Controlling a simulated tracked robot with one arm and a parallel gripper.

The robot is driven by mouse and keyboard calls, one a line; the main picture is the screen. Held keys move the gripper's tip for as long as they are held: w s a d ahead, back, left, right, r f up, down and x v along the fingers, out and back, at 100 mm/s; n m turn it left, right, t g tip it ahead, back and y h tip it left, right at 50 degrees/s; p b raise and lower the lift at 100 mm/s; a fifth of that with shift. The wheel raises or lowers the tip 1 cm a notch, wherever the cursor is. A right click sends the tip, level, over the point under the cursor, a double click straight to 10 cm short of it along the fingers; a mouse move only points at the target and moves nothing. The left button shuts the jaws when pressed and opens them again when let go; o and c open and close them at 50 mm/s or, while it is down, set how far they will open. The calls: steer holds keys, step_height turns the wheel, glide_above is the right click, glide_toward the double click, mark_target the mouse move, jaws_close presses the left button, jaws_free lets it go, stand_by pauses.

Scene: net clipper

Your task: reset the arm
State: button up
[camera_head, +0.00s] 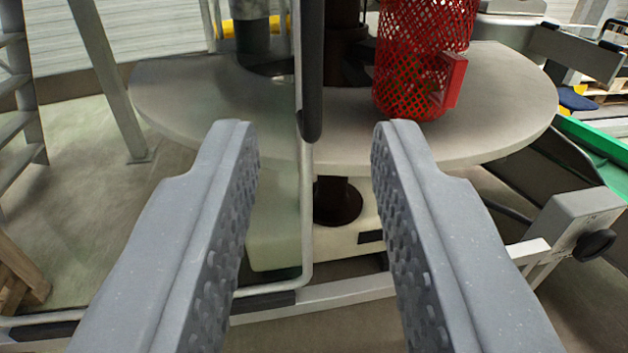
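My gripper (313,130) is open and empty. Its two grey fingers reach forward from the bottom of the view, wide apart, with dimpled inner faces. Between and beyond them stands a round grey table (200,105) on a dark central post. A vertical metal bar with a black grip (312,75) hangs down in the gap between the fingertips, in front of the table; I cannot tell how far it is from the fingers.
A red mesh net (410,60) with a red tag stands on the table, right of centre. A grey box with a black knob (580,225) is at the right. A green edge (595,140) lies beyond it. A ladder (20,90) stands at the left, with open floor (85,190) beside it.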

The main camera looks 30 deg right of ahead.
steer(key=w+a+r+n+t+y+p, duration=0.1)
steer(key=w+a+r+n+y+p, duration=0.2)
steer(key=a+r, duration=0.8)
steer(key=a+r+n+y+p, duration=0.2)
steer(key=a+r+y+p, duration=0.25)
steer(key=a+r, duration=0.6)
steer(key=s+a+r+n+y+p, duration=0.1)
steer(key=s+r, duration=0.4)
steer(key=r, duration=0.7)
steer(key=shift+a+g+y, duration=0.3)
steer(key=shift+a+y, duration=0.35)
steer(key=shift+s, duration=0.1)
